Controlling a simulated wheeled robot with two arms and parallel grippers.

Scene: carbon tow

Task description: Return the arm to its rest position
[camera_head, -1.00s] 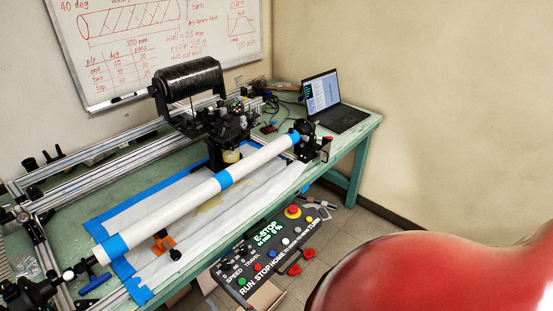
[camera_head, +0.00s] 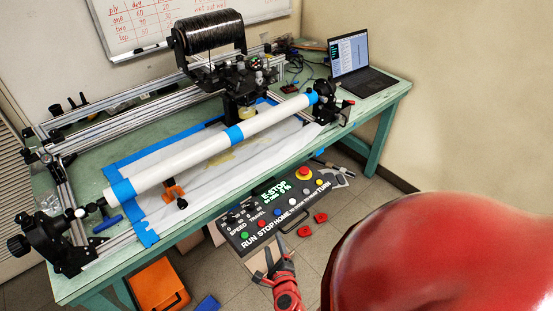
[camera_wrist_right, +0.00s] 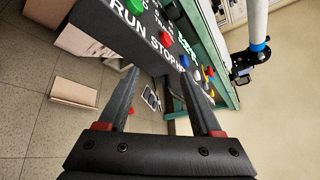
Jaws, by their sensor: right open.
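My right gripper (camera_head: 270,262) is at the lower middle of the head view, just below the control panel (camera_head: 262,232) with its RUN, STOP and HOME buttons. In the right wrist view the right gripper (camera_wrist_right: 160,95) is open, with nothing between its two fingers. The panel (camera_wrist_right: 165,35) shows beyond the fingertips there, with a green and a red button. My red arm (camera_head: 410,260) fills the lower right of the head view. My left gripper is not in view.
The green table (camera_head: 85,290) carries a winding machine with a white tube (camera_head: 195,150), a black spool (camera_head: 208,32) and a laptop (camera_head: 362,80). An orange case (camera_head: 158,287) stands on the floor below. A cardboard box (camera_wrist_right: 75,92) lies near the gripper.

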